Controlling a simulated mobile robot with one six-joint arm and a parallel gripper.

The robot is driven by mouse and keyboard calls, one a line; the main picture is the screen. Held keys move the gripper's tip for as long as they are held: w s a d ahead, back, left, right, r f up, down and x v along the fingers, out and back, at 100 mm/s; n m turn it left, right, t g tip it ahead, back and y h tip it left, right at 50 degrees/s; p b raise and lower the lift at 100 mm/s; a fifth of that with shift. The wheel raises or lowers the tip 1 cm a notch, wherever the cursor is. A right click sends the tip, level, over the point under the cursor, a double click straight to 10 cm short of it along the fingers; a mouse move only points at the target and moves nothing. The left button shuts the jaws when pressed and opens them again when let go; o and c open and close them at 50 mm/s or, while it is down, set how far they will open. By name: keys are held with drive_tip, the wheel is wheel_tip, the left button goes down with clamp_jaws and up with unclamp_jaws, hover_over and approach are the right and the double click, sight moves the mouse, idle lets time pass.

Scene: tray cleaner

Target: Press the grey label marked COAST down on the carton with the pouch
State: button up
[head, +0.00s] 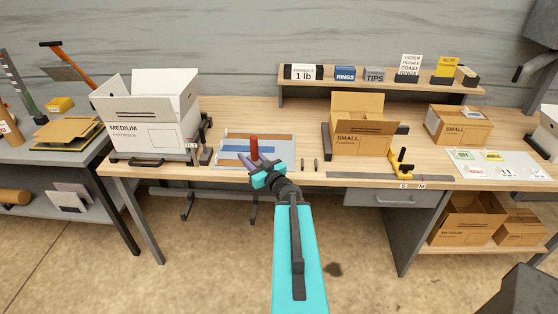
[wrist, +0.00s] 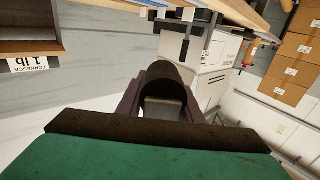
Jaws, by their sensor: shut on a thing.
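My gripper (head: 258,172) is shut on a reddish-brown upright cylinder (head: 254,148) above the blue-and-white mat. In the wrist view a dark rounded piece (wrist: 165,78) sits between the purple fingers. An open brown carton marked SMALL (head: 360,138) stands at the centre right; an open white carton marked MEDIUM (head: 155,137) stands at the left. Their insides are hidden, so I cannot tell which holds the pouch. A label sheet (head: 483,180) lies at the right; its small print is unreadable and I cannot pick out COAST.
An order card (head: 409,67) naming COAST stands on the shelf (head: 380,82). A closed small carton (head: 459,126) stands at the right. Two small dark pegs (head: 303,164) stand right of the mat (head: 225,150).

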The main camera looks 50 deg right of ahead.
drive_tip(key=w+a+n+y+b, duration=0.1)
drive_tip(key=w+a+n+y, duration=0.3)
drive_tip(key=a, duration=0.7)
drive_tip(key=w+a+n+y+b, duration=0.25)
drive_tip(key=w+a+y, duration=0.3)
drive_tip(key=a, duration=0.55)
drive_tip(key=a+f+n+g+y+b, duration=0.1)
drive_tip(key=a+n+g+y, duration=0.2)
drive_tip(key=a, duration=0.8)
drive_tip(key=s+a+f+n+g+y+b, duration=0.1)
drive_tip(key=a+n+g+y, duration=0.3)
drive_tip(key=a+y, duration=0.3)
drive_tip(key=a, duration=0.5)
drive_tip(key=shift+s+a+f, duration=0.15)
drive_tip(key=shift+s+f, duration=0.15)
drive_tip(key=shift+s, duration=0.1)
